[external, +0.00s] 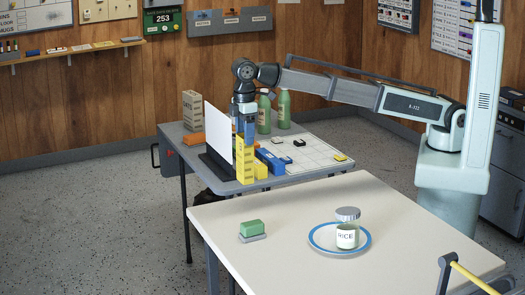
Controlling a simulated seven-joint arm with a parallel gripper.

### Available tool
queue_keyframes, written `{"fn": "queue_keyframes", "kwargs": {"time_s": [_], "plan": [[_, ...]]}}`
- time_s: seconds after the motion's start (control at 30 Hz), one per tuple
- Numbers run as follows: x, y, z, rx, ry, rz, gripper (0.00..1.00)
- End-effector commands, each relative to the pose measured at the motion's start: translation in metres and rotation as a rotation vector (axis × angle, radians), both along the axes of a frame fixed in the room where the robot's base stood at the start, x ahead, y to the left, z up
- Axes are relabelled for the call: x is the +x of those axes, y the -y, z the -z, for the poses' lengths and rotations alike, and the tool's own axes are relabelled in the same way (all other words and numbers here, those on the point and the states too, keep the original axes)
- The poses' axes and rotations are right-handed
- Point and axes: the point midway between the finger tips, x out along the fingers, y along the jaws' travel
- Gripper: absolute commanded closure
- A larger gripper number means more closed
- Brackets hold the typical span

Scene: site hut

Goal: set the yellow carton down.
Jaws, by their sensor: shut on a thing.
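A tall yellow carton (244,164) is upright near the front corner of the grey table (310,172) at the back. My gripper (245,136) points straight down and is shut on the carton's top. The carton's base is at or very near the tabletop; I cannot tell whether it touches. A white upright panel (217,136) on a dark base stands just left of the carton.
Close right of the carton are a small yellow block (261,169) and a blue box (269,160). Green bottles (264,115) and a beige carton (194,112) stand behind. A white board (312,153) lies at right. The pale front table (290,210) holds a rice jar (347,237) on a plate.

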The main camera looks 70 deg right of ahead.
Motion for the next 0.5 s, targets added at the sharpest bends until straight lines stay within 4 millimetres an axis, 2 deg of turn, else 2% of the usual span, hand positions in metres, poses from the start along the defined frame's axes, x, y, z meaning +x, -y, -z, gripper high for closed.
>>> {"fn": "queue_keyframes", "kwargs": {"time_s": [0.33,0.5], "plan": [[-0.001,0.001,0.049,-0.001,-0.001,-0.004,1.0],[0.0,0.0,0.063,0.001,0.001,-0.004,1.0]]}}
